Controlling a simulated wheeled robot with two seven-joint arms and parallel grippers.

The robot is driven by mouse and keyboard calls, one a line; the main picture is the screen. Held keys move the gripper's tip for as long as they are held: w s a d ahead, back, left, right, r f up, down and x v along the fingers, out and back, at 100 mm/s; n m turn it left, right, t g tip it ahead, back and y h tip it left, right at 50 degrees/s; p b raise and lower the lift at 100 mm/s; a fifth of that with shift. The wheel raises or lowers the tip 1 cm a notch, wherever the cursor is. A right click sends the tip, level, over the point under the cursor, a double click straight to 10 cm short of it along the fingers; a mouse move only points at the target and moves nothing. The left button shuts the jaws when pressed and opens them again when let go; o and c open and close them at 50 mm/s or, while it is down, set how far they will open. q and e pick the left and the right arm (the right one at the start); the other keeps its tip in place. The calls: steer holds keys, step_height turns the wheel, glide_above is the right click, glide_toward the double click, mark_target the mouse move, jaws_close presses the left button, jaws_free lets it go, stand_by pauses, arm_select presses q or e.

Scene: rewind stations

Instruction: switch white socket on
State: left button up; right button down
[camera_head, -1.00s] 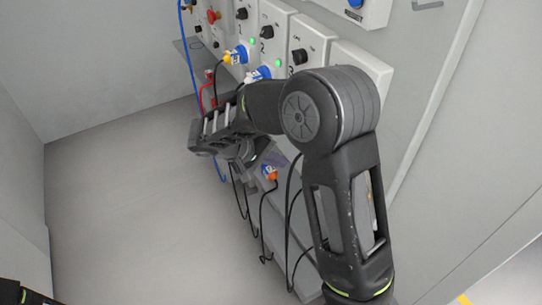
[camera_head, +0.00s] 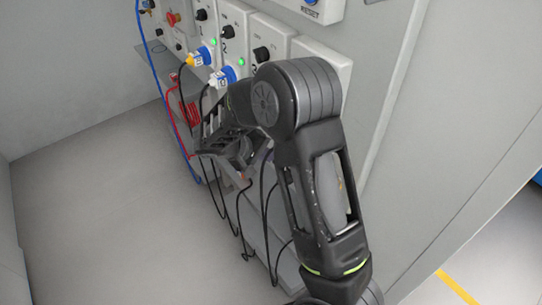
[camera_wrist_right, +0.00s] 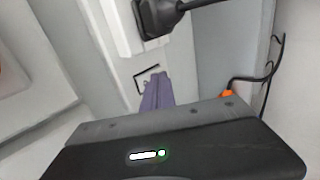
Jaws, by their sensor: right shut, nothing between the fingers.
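White numbered socket units stand on the wall in the head view: unit 1 (camera_head: 203,34), unit 2 (camera_head: 231,20) and unit 3 (camera_head: 272,36), each with a black knob. Green lights glow on units 1 and 2, with blue-and-white plugs below. My right arm hides the lower part of unit 3. In the wrist view, a black plug (camera_wrist_right: 158,16) sits at a white housing (camera_wrist_right: 121,28). My right gripper (camera_wrist_right: 157,84) is shut and empty, its purple fingers near the pale surface below that housing. Contact cannot be told. I cannot make out a switch there. My left gripper is out of view.
Black cables (camera_head: 238,215) hang below the units, and a blue cable (camera_head: 155,80) runs at the left. An orange connector (camera_wrist_right: 227,97) is right of my gripper in the wrist view. Open floor (camera_head: 100,190) lies to the left.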

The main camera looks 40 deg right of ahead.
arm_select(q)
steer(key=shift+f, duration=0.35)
arm_select(e)
steer(key=shift+d+f, duration=0.1)
steer(key=shift+d, duration=0.05)
arm_select(q)
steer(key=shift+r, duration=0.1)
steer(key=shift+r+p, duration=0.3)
steer(key=shift+p, duration=0.05)
arm_select(e)
steer(key=shift+r, duration=0.85)
